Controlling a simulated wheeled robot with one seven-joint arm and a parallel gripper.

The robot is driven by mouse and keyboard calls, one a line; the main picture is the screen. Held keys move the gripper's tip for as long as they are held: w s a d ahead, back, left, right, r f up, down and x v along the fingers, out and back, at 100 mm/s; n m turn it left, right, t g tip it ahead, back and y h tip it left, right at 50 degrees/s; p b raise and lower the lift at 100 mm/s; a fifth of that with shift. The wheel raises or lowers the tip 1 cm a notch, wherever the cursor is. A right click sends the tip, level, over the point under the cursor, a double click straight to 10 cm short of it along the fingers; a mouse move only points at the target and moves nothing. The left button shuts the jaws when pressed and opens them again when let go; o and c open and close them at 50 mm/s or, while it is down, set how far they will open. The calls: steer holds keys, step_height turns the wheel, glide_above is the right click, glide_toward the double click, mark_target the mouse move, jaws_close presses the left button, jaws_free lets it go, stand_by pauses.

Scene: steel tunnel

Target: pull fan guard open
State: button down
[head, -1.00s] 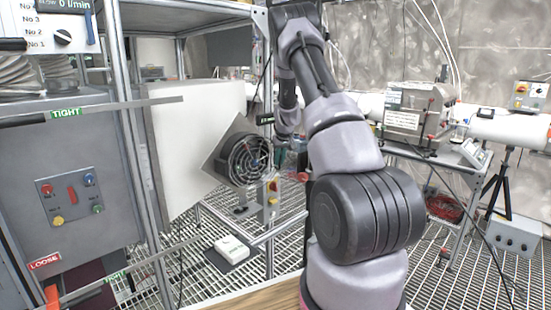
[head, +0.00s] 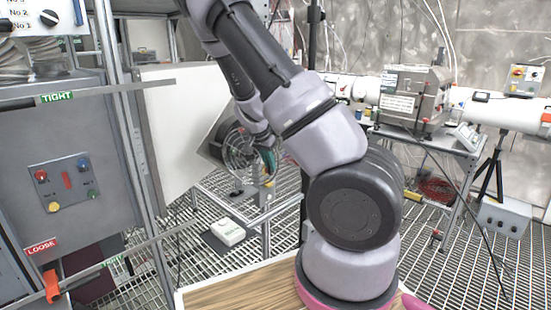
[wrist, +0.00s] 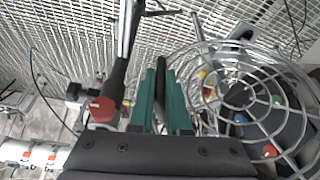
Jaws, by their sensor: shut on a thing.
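The fan guard (head: 238,150) is a round wire grille. In the head view it stands swung out at an angle from the black fan housing (head: 212,140), which is mounted on a white panel. In the wrist view the guard (wrist: 240,95) fills the right side, close to the fingers. My gripper (head: 268,158) is at the guard's right edge. Its green fingers in the wrist view (wrist: 164,70) are shut on a dark, narrow piece, apparently the guard's handle. The exact contact is partly hidden.
A metal frame with a grey control box (head: 68,185) stands at left. A table with a grey machine (head: 412,98) stands at right. A wooden top (head: 235,287) lies in front.

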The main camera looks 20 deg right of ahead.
steer(key=s+a+m, duration=0.1)
steer(key=s+a, duration=0.1)
steer(key=a, duration=0.4)
steer(key=shift+s+m+g, duration=0.3)
steer(key=shift+s+m, duration=0.1)
steer(key=c, duration=0.9)
jaws_free()
steer(key=shift+a+r, duration=0.1)
steer(key=v, duration=1)
steer(key=shift+a+r, duration=0.1)
steer(key=shift+r, duration=0.1)
steer(key=shift+s, duration=0.1)
